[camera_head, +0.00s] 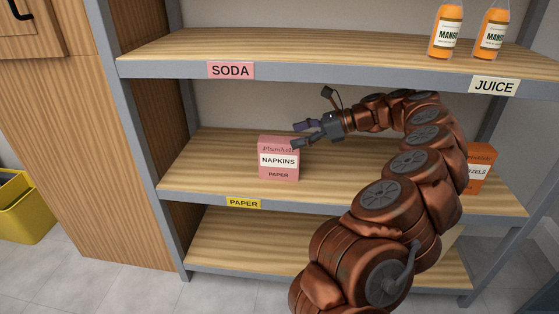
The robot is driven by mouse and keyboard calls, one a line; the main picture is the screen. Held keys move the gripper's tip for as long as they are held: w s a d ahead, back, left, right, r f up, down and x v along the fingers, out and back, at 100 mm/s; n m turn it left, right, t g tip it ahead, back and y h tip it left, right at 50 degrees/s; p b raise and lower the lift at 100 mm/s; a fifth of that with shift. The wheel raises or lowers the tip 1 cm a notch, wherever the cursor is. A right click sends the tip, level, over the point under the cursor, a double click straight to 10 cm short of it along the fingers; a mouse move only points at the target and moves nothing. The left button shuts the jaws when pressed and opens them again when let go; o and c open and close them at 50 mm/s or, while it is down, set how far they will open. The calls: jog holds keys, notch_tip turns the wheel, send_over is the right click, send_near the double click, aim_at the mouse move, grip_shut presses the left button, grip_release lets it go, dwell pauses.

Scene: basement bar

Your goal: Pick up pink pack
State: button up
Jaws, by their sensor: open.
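A pink pack labelled "NAPKINS" and "PAPER" (278,166) stands upright near the front of the middle shelf, above the yellow "PAPER" tag. My gripper (298,134) is open and reaches in from the right at the pack's top right. Its fingers point left, and the lower finger overlaps the pack's upper right corner in the picture. I cannot tell whether it touches the pack. The pack's top right is partly hidden by that finger.
The upper shelf (300,48) runs above my arm and holds two mango juice bottles (446,32) at right. An orange pretzels box (480,168) stands on the middle shelf (205,172), partly behind my arm. The shelf left of the pack is clear. A yellow bin (28,215) is at left.

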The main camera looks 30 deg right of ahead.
aim_at(283, 140)
jog(key=b+x, duration=0.2)
jog(key=x, duration=0.2)
jog(key=shift+w+a+f+b, duration=0.1)
jog(key=shift+w+f+b, duration=0.15)
jog(key=shift+b, duration=0.05)
grip_shut()
dwell(0.5)
